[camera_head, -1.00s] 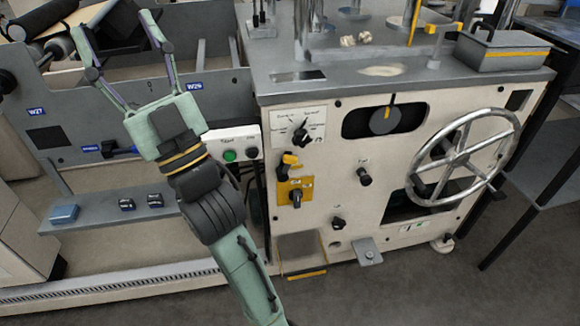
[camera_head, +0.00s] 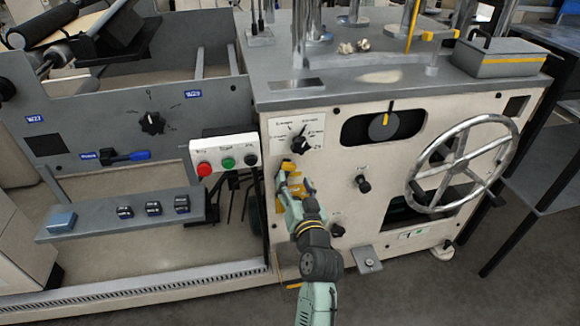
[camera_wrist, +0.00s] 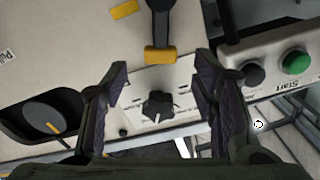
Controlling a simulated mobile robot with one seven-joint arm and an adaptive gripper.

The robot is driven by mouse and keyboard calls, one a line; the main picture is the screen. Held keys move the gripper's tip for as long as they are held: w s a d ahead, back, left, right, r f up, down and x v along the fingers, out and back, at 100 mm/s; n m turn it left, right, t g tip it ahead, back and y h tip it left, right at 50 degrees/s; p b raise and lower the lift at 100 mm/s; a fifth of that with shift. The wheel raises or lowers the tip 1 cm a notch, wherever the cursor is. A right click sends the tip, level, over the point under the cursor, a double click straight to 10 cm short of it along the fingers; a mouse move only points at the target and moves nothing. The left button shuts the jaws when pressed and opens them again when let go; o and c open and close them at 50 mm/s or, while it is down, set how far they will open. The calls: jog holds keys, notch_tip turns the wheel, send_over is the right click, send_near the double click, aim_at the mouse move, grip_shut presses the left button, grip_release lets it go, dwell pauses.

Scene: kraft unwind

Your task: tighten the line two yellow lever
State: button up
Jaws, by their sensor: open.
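The yellow lever (camera_wrist: 160,54) has a black arm and a yellow end. In the wrist view it is at top centre, just beyond the gap between my fingertips. In the head view its yellow part (camera_head: 288,166) shows on the cream machine front, partly hidden by my gripper (camera_head: 295,181). My gripper (camera_wrist: 161,78) is open and empty, facing the panel. Its fingers stand left and right of the gap, with the lever's end above it in the wrist view. I cannot read a line two marking.
A black selector knob (camera_head: 301,138) sits above the lever; it also shows between my fingers in the wrist view (camera_wrist: 158,106). A button box (camera_head: 223,156) with red, green and black buttons stands left. A handwheel (camera_head: 462,160) projects at right, with a small black knob (camera_head: 363,184) between.

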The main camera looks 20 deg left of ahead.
aim_at(290, 169)
jog(key=p+x, duration=0.1)
jog(key=x, duration=0.4)
jog(key=shift+w+a, duration=0.2)
jog(key=shift+w, duration=0.05)
jog(key=shift+c, duration=0.4)
grip_shut()
